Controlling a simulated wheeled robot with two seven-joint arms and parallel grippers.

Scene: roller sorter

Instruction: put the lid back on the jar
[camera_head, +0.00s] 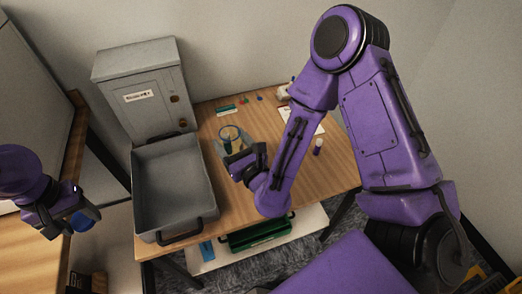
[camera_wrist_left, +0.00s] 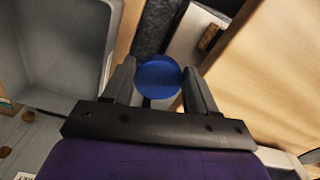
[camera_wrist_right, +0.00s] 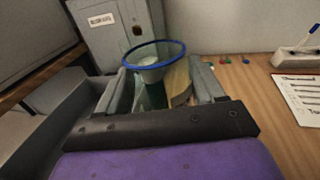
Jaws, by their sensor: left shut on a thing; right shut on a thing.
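The blue round lid (camera_wrist_left: 158,76) is between the fingers of my left gripper (camera_wrist_left: 158,88), which is shut on it. In the head view the lid (camera_head: 82,222) shows at the far left, apart from the jar and beside the grey tray. The clear jar with a blue rim (camera_wrist_right: 154,44) is between the fingers of my right gripper (camera_wrist_right: 162,84), which is shut on it. Its mouth is open and faces up. In the head view the jar (camera_head: 230,132) is over the wooden table. The jar's lower part is partly hidden by my right gripper.
A grey tray (camera_head: 142,196) stands left of the jar, in front of a grey box with a label (camera_head: 137,68). Small coloured items and a white sheet lie at the table's back right. A purple-capped bottle (camera_head: 318,146) stands at right. A green crate (camera_head: 262,233) is below.

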